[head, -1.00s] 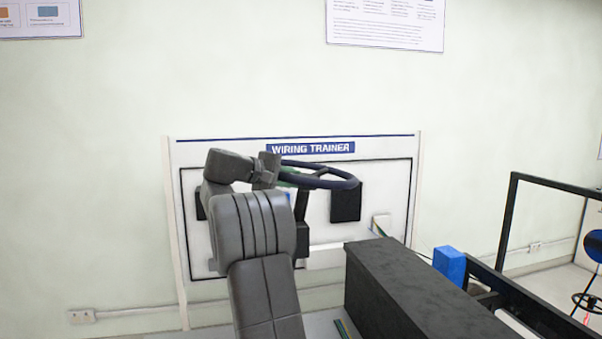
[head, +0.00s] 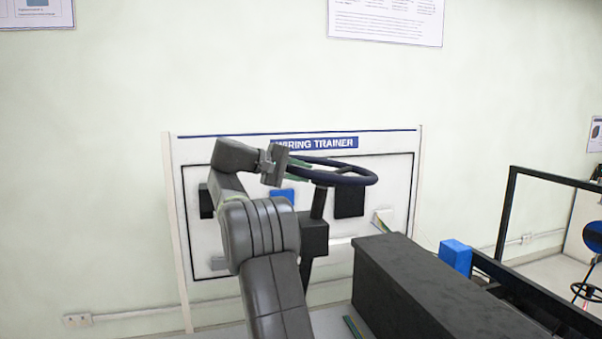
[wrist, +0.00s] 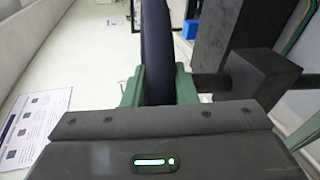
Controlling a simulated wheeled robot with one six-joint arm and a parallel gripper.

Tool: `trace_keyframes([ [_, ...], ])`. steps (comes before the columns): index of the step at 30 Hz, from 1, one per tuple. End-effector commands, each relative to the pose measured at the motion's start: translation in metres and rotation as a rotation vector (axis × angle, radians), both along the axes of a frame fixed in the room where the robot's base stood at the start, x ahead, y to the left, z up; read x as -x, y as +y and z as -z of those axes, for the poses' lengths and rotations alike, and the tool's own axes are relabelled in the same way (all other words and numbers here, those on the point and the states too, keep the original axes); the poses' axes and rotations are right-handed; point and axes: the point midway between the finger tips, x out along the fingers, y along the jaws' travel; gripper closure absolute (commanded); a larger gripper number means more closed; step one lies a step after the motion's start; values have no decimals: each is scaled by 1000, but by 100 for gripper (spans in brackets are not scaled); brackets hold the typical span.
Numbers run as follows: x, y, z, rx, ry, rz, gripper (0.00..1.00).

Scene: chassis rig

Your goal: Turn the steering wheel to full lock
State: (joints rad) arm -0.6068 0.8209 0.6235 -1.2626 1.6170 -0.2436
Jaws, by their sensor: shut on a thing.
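The dark steering wheel (head: 368,179) stands on a black column (head: 317,205) in front of the wiring trainer board, its rim nearly level in the head view. My gripper (head: 300,165) is at the left part of the rim. In the wrist view the rim (wrist: 156,50) runs between the two green fingers of my gripper (wrist: 158,88), which are shut on it.
The wiring trainer board (head: 400,147) stands behind the wheel against the wall. A long black box (head: 425,285) lies at front right, with a blue block (head: 455,256) beside it. A black frame (head: 512,215) rises further right.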

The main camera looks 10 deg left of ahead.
Motion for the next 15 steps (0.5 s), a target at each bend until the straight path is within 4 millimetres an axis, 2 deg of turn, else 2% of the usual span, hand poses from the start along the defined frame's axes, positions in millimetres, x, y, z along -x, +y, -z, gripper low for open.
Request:
trace_keyframes([
  [5,0,0,-5,-2,-12,-4,100],
  [6,0,0,-5,-1,-11,-4,69],
  [9,0,0,-4,-2,-9,-3,53],
  [15,0,0,-2,-1,-5,-2,53],
])
